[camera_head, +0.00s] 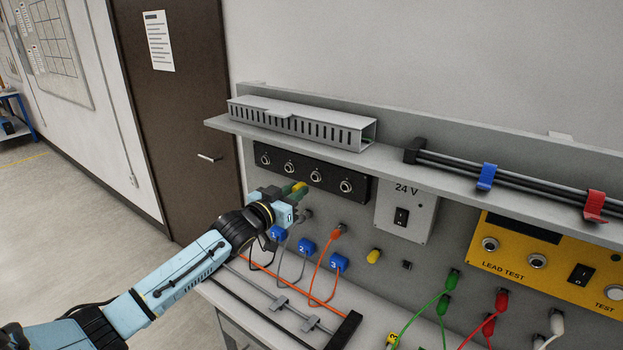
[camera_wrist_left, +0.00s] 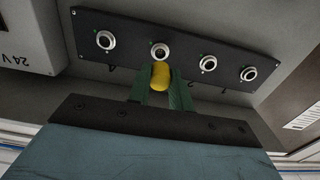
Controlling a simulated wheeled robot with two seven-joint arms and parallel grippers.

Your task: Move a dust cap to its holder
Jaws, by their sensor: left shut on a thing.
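My left gripper (camera_head: 293,189) is shut on a yellow dust cap (camera_head: 301,187). In the left wrist view the cap (camera_wrist_left: 161,75) sits between the green fingertips (camera_wrist_left: 161,92). It is just in front of the black socket panel (camera_head: 330,187), by the third socket from the left (camera_head: 316,176); I cannot tell if they touch. Another yellow cap (camera_head: 374,256) is on the grey board below the 24 V box. A bare dark peg (camera_head: 407,265) stands right of it. Which peg is the holder is not clear. My right gripper is out of view.
Blue numbered plugs (camera_head: 306,246) with orange and grey leads are below the gripper. A shelf (camera_head: 390,165) with a slotted duct (camera_head: 300,122) overhangs the panel. The 24 V box (camera_head: 405,208) and yellow lead tester (camera_head: 545,262) are to the right.

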